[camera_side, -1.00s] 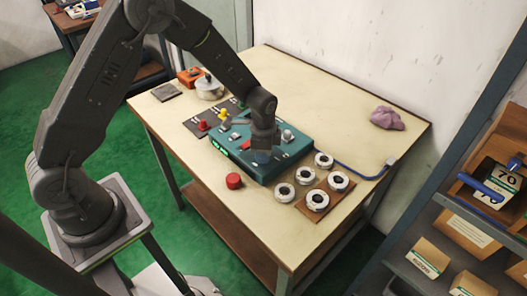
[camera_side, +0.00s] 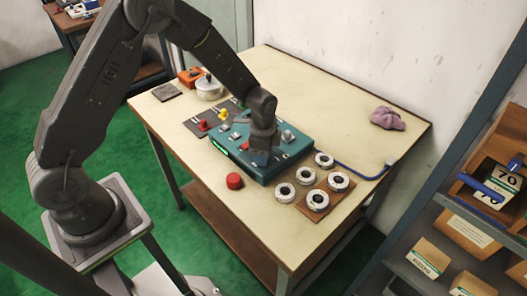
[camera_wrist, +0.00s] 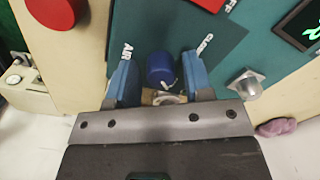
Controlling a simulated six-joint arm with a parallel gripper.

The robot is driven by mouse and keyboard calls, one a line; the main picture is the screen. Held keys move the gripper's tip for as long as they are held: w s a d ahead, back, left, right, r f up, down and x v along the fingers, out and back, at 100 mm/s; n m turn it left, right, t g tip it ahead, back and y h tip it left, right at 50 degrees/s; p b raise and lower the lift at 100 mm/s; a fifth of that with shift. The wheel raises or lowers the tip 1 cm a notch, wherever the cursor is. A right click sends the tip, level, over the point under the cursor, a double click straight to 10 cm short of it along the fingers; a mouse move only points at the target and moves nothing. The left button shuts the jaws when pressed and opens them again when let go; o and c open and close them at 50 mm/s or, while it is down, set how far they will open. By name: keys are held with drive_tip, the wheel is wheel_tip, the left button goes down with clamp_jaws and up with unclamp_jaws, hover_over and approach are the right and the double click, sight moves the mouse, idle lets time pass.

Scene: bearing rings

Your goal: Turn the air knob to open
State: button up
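The teal control box (camera_side: 290,160) sits on the table, with several small knobs and switches on top. In the wrist view a blue knob (camera_wrist: 161,69) stands on its teal panel (camera_wrist: 215,65), with small white lettering on either side; the left lettering looks like "AIR" but is hard to read. My gripper (camera_wrist: 161,82) is open, with one blue finger on each side of the blue knob and narrow gaps visible. In the side view my gripper (camera_side: 261,157) is low over the near part of the box, hiding the knob.
A silver knob (camera_wrist: 247,84) stands right of my fingers. A red cylinder (camera_side: 233,181) stands on the table before the box. Several white rings (camera_side: 284,192) lie to its right, some on a brown board (camera_side: 325,214). A purple cloth (camera_side: 387,118) lies at the back right.

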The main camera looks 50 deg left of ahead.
drive_tip(key=shift+o, duration=0.5)
drive_tip(key=shift+r, duration=0.1)
drive_tip(key=shift+r, duration=0.3)
wheel_tip(320, 180, up, 13)
drive_tip(key=shift+s+d, duration=0.15)
drive_tip(key=shift+r, duration=0.1)
drive_tip(key=s+r+n+t, duration=0.3)
drive_tip(key=s+r+n, duration=0.3)
drive_tip(key=s+r, duration=0.5)
drive_tip(key=s+a+r+n+t, duration=0.1)
drive_tip(key=s+n, duration=0.4)
drive_tip(key=s, duration=0.6)
drive_tip(key=shift+s+r+t, duration=0.35)
drive_tip(key=shift+r+t, duration=0.25)
drive_tip(key=shift+r, duration=0.1)
